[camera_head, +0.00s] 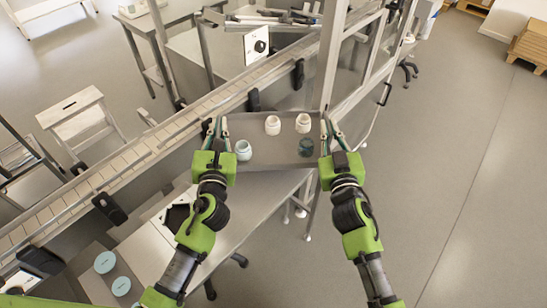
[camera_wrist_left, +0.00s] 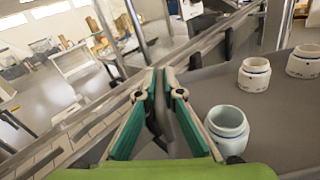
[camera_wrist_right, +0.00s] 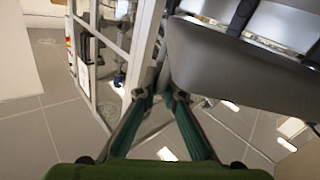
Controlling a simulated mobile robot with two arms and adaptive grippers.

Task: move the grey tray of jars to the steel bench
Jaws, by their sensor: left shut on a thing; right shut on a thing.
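The grey tray (camera_head: 272,150) is held level between my two grippers, at the front of the head view. Two white jars (camera_head: 273,124) (camera_head: 303,122), a pale blue-green jar (camera_head: 243,150) and a dark, see-through jar (camera_head: 306,147) stand upright on it. My left gripper (camera_head: 216,127) is shut on the tray's left edge; the left wrist view shows the pale jar (camera_wrist_left: 228,132) close by. A steel bench top (camera_head: 255,195) shows below and nearer than the tray.
A slatted conveyor (camera_head: 130,157) with black brackets runs diagonally behind and left of the tray. A metal frame (camera_head: 333,55) rises just behind the tray's right side. Round blue pieces (camera_head: 105,262) lie at lower left. The floor (camera_head: 460,180) to the right is open.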

